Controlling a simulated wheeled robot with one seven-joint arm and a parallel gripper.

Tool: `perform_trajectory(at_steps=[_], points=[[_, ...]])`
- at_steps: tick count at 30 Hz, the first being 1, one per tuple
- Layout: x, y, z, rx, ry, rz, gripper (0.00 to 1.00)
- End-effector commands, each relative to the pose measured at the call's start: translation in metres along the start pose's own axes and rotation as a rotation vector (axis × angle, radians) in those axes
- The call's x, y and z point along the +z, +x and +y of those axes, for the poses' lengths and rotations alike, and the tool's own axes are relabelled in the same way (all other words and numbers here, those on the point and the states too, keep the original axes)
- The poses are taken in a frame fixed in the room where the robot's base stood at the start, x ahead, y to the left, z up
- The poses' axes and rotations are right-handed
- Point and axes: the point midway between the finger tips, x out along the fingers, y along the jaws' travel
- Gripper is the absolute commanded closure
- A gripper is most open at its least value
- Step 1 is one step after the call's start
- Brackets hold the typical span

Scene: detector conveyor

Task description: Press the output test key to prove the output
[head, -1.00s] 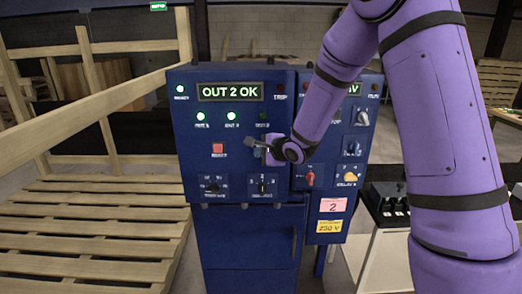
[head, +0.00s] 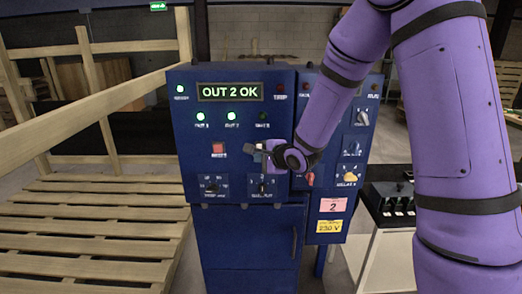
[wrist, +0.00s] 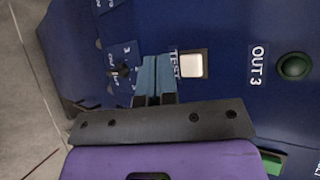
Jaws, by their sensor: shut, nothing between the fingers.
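The output test key is a white square button (wrist: 192,66) labelled TEST on the blue panel (wrist: 225,25) in the wrist view. My gripper (wrist: 152,88) is shut and empty, its blue fingers beside the key, between it and a dark selector knob (wrist: 120,72). I cannot tell whether the fingertips touch the panel. In the head view my gripper (head: 262,156) is in front of the cabinet (head: 250,225) and largely covers the key. The display (head: 230,92) reads OUT 2 OK. The OUT 1 lamp (head: 200,117) and OUT 2 lamp (head: 232,116) glow green; the OUT 3 lamp (wrist: 294,67) is dark.
A red button (head: 218,149) and rotary knobs (head: 211,187) sit close by on the panel. A red knob (head: 309,180) is partly hidden by my wrist.

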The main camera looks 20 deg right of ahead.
Motion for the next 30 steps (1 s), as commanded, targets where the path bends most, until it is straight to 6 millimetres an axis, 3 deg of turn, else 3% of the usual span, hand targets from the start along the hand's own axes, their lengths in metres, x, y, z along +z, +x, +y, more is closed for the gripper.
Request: perform_trajectory(at_steps=[8, 30], points=[[0.0092, -0.0121, 0.0089, 0.000, -0.001, -0.001, 1.00], [0.0092, -0.0128, 0.0087, 0.000, -0.002, 0.001, 1.00]])
